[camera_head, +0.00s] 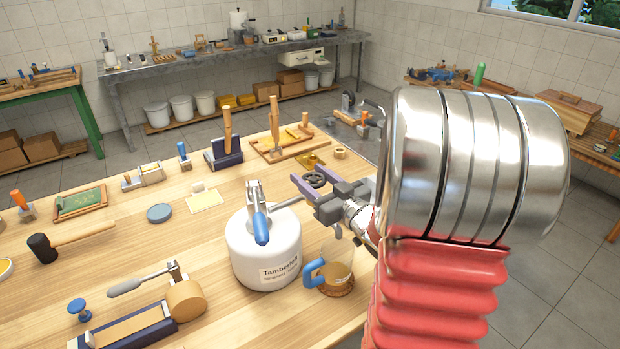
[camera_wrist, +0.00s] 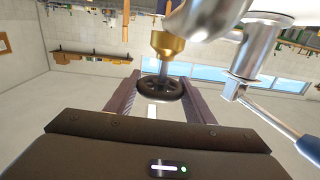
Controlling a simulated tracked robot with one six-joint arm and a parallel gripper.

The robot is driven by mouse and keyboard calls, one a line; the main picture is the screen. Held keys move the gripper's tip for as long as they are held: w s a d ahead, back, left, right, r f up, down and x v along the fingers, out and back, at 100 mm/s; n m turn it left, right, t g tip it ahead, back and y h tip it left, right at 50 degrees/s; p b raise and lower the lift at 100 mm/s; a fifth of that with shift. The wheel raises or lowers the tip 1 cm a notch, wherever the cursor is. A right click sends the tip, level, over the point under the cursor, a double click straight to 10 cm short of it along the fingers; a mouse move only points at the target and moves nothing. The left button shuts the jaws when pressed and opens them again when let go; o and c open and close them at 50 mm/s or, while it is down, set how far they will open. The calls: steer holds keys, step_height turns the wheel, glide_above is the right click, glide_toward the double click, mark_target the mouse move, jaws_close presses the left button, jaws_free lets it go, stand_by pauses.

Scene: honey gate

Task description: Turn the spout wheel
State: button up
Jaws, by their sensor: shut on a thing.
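The dark spout wheel (camera_head: 313,180) sits at the end of the spout of a white labelled tank (camera_head: 265,250). In the wrist view the wheel (camera_wrist: 160,90) hangs on a stem under a brass collar (camera_wrist: 167,43). My gripper (camera_head: 316,183) has its purple-grey fingers on either side of the wheel; the wrist view also shows my gripper (camera_wrist: 158,84) shut on it. A blue-handled lever (camera_head: 260,229) stands on top of the tank. A clear jug with a blue handle and amber contents (camera_head: 338,272) stands at the tank's right, partly hidden by my arm.
A tape roll (camera_head: 339,152) and wooden frame (camera_head: 283,145) lie behind the wheel. A blue block with a wooden-handled tool (camera_head: 224,152) stands farther left. A strap tool (camera_head: 140,325) lies in front. Bare tabletop (camera_head: 150,245) shows left of the tank.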

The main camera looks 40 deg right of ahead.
mark_target(313, 176)
steer(key=shift+m+h, duration=1.1)
steer(key=shift+h, duration=0.6)
steer(key=shift+d+m+g+h, duration=0.1)
steer(key=shift+m+g+h, duration=0.4)
steer(key=shift+h, duration=0.4)
steer(key=o, duration=1.1)
steer(key=shift+c, duration=0.2)
steer(key=shift+r, duration=5)
